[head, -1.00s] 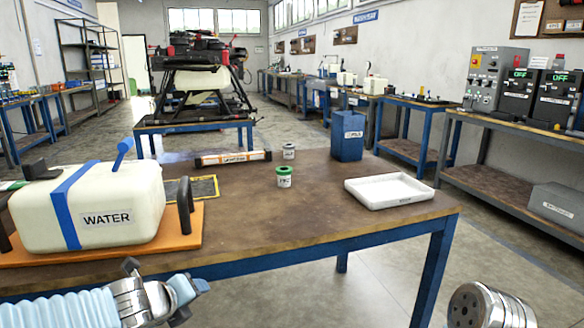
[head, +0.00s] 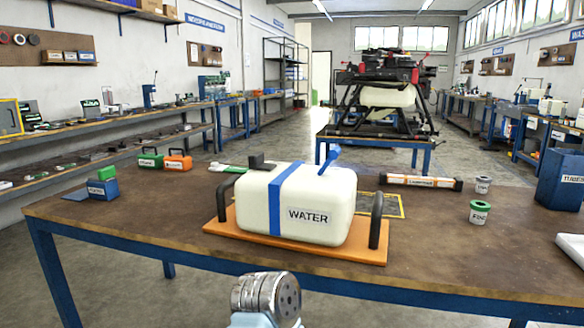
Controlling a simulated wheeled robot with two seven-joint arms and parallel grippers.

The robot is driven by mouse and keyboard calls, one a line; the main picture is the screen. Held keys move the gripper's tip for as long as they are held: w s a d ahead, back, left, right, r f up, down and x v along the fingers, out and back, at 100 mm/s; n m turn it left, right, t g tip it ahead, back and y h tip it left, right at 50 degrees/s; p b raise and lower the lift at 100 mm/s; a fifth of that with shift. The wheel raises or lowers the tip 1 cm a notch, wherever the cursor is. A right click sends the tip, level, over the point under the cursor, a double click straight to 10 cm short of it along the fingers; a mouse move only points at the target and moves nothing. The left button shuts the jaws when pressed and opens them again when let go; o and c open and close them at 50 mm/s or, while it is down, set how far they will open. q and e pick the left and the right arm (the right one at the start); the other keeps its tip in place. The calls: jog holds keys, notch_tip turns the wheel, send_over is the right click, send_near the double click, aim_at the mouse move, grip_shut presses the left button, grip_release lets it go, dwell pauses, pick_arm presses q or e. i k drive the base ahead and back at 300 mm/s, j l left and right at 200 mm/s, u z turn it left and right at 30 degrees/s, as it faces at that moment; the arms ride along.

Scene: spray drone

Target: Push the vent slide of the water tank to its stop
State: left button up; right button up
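The water tank (head: 325,190) is a cream box with a "WATER" label and a blue strap. It sits upright on an orange board (head: 290,246) on the brown table. A black block (head: 262,162) stands on its top left. A blue lever-like part (head: 330,158) sticks up at its top right. I cannot tell for sure which part is the vent slide. Black upright handles stand at both ends of the tank. Neither gripper's fingers show; only a metal joint of one of my arms shows at the bottom, in front of the table, clear of the tank.
On the table's left are a blue box (head: 103,189), a green case (head: 150,158) and an orange case (head: 178,161). A drone (head: 388,85) stands behind. The table front is clear.

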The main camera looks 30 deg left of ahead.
aim_at(257, 159)
jog(key=k+j, duration=0.1)
jog(key=j, duration=0.45)
jog(key=k+j, duration=0.1)
jog(key=j, duration=0.4)
jog(key=k+j, duration=0.1)
jog(key=j, duration=0.45)
jog(key=k+j, duration=0.1)
jog(key=j, duration=0.4)
jog(key=k+j+u, duration=0.1)
jog(key=j, duration=0.45)
jog(key=k+z, duration=0.15)
jog(key=z, duration=0.5)
